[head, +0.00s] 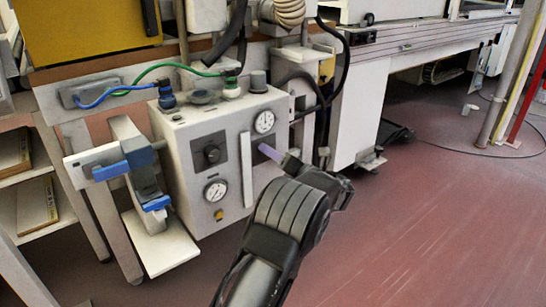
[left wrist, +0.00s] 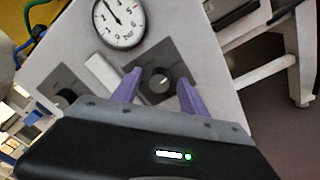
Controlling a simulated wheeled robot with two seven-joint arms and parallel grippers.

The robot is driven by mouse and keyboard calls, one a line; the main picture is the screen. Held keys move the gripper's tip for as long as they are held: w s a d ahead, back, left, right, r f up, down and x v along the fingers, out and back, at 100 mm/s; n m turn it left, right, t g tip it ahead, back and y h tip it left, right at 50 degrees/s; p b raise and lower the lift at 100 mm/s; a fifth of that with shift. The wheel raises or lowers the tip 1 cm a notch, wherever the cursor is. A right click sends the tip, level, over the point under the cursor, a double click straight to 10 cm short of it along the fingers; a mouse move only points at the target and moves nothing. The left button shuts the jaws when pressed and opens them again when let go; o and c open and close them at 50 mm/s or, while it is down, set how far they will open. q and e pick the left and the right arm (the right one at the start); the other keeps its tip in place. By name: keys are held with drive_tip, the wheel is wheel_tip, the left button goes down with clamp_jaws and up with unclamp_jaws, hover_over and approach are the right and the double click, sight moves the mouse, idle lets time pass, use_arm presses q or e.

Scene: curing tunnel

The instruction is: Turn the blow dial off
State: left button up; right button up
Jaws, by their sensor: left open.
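A grey control box (head: 180,133) carries two black dials and two round gauges. One black dial (head: 211,153) sits on a dark plate at the left of its front in the head view. The other dial (left wrist: 160,86) shows in the left wrist view, between the purple fingers of my left gripper (left wrist: 158,79). In the head view the left gripper (head: 270,153) reaches the box's right side and mostly hides that dial. The fingers are open, one on each side of it; I cannot tell whether they touch it. Dial labels are not legible. My right gripper is not in view.
A gauge (head: 264,121) is just above the gripper, and another gauge (head: 216,190) is lower left. A pale vertical bar (head: 246,168) stands between the dials. Hoses run above the box. Red floor is open at the right.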

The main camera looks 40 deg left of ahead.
use_arm(q)
drive_tip(key=shift+c, duration=0.3)
clamp_jaws()
